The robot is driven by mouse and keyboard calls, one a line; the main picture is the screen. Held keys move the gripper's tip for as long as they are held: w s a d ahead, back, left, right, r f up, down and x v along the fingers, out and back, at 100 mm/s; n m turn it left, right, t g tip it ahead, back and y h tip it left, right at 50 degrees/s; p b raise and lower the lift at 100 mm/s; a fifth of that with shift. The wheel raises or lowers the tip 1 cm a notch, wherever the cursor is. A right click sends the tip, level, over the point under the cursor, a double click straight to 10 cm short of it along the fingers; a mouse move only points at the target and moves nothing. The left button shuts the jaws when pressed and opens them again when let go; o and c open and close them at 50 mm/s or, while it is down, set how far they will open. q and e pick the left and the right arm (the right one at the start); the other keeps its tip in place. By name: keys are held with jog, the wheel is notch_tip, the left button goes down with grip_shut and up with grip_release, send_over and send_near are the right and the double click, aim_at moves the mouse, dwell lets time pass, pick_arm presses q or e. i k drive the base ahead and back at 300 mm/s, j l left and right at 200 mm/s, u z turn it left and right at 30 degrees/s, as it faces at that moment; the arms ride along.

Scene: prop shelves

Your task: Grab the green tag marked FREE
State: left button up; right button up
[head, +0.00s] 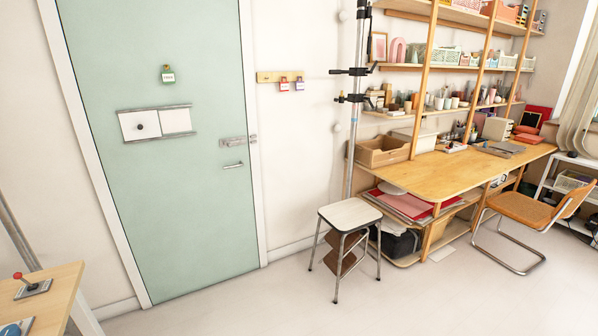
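A green tag (168,75) with a white label hangs on the pale green door (190,210), above a white sliding panel. The label's writing is too small to read with certainty. A wooden hook board (267,77) is on the wall right of the door. A red-topped tag (284,85) and a blue-topped tag (299,84) hang from it, and its left part is bare. Neither of my grippers shows in the head view.
The white panel (176,121) sits between metal rails, above and left of the door handle (232,166). A stool (350,215) stands right of the door. A wooden table (60,285) with a red-knobbed lever (33,287) is at lower left. Floor before the door is clear.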

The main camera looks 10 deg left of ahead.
aim_at(167, 77)
jog(key=i+j+u, duration=0.3)
jog(key=i+u, duration=0.65)
jog(key=i+l+u, duration=0.1)
jog(key=i+u, duration=0.35)
jog(key=i, duration=0.2)
jog(key=i+l+u, duration=0.3)
jog(key=i+u, duration=0.15)
jog(key=i, duration=0.05)
